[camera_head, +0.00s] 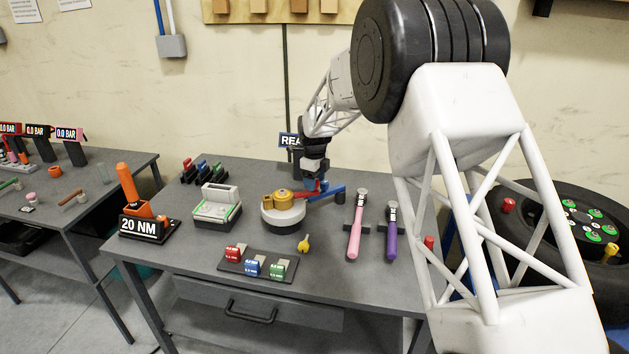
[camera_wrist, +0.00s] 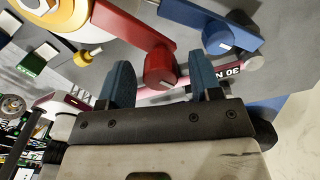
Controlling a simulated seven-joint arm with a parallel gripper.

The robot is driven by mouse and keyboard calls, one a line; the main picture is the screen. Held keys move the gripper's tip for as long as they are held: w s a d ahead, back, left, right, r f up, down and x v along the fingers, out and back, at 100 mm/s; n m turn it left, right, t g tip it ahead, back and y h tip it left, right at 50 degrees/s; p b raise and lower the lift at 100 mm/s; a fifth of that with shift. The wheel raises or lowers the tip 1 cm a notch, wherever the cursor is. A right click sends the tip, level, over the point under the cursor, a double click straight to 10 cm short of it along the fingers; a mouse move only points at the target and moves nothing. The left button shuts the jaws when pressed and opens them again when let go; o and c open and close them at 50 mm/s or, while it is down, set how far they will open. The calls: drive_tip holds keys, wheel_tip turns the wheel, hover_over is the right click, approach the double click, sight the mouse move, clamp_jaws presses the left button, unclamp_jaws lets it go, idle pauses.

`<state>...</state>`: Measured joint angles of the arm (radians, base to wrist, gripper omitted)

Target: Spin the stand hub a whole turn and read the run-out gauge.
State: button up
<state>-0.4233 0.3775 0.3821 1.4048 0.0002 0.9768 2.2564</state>
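The stand hub (camera_head: 283,215) is a white disc on a dark base with a gold-orange top, in the middle of the bench. In the wrist view its white and orange edge (camera_wrist: 57,15) shows at the top left. A red crank arm (camera_wrist: 122,22) with a red knob (camera_wrist: 160,68) and a blue arm (camera_wrist: 195,15) with a blue knob (camera_wrist: 218,42) reach out from the hub side. My gripper (camera_wrist: 159,75) is open, its blue fingers apart on either side of the red knob, with gaps visible. In the head view my gripper (camera_head: 317,181) is right of the hub. A sign reading "REA" (camera_head: 289,140) is partly hidden by my arm; no gauge reading is legible.
Pink (camera_head: 355,232) and purple (camera_head: 391,235) wrenches lie right of the hub. A grey-white device (camera_head: 216,208) and orange "20 NM" tool (camera_head: 142,222) stand left. A rack of coloured blocks (camera_head: 257,264) and a yellow key-like piece (camera_head: 304,244) are in front. A wheel (camera_head: 560,245) is far right.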

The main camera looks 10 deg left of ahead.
drive_tip(key=shift+r, duration=3.9)
